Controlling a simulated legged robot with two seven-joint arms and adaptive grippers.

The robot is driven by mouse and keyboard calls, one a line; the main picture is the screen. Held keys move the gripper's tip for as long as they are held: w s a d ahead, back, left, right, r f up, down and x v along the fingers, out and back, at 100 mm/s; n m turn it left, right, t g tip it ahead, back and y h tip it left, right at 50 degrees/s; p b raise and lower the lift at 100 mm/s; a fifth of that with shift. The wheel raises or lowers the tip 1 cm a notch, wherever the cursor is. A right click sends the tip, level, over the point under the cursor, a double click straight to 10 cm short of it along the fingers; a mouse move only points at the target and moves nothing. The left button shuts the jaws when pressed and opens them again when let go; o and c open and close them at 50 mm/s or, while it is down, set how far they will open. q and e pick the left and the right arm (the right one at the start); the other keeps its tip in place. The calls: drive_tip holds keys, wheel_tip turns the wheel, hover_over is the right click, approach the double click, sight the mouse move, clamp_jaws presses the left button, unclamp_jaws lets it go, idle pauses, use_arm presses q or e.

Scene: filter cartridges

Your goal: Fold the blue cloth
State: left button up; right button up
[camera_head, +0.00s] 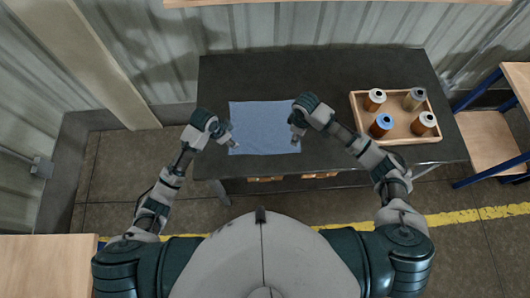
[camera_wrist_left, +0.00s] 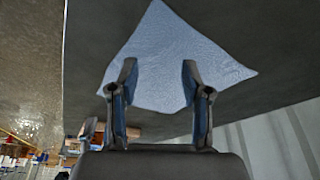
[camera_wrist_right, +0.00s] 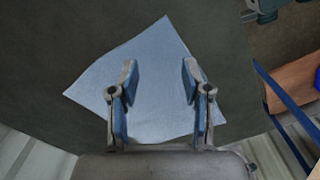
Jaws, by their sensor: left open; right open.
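The blue cloth (camera_head: 264,126) lies flat and spread out on the dark table, roughly square, with no fold visible. My left gripper (camera_head: 232,141) is at the cloth's left edge near its front left corner. In the left wrist view its two fingers are apart with the cloth (camera_wrist_left: 165,50) beyond them and nothing between them. My right gripper (camera_head: 296,136) is at the cloth's right edge. In the right wrist view its fingers are apart, with the cloth (camera_wrist_right: 150,65) behind them. I cannot tell whether either gripper touches the cloth.
The tabletop behind the cloth is clear. A corrugated wall stands behind the table.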

sight(233, 151)
use_arm(q)
wheel_tip(233, 151, down, 7)
drive_tip(key=shift+f, duration=0.2)
use_arm(e)
wheel_tip(233, 151, down, 7)
drive_tip(key=shift+f, duration=0.2)
use_arm(q)
drive_tip(key=shift+f, duration=0.15)
drive_tip(key=shift+c, duration=0.3)
use_arm(e)
drive_tip(key=shift+f, duration=0.2)
drive_tip(key=shift+c, duration=0.2)
use_arm(q)
drive_tip(key=shift+s, duration=0.1)
drive_tip(key=c, duration=0.8)
use_arm(e)
drive_tip(key=shift+s, duration=0.15)
drive_tip(key=c, duration=0.8)
use_arm(q)
clamp_jaws()
use_arm(e)
clamp_jaws()
use_arm(q)
drive_tip(key=shift+s+a+f, duration=0.1)
use_arm(e)
drive_tip(key=shift+s+f, duration=0.15)
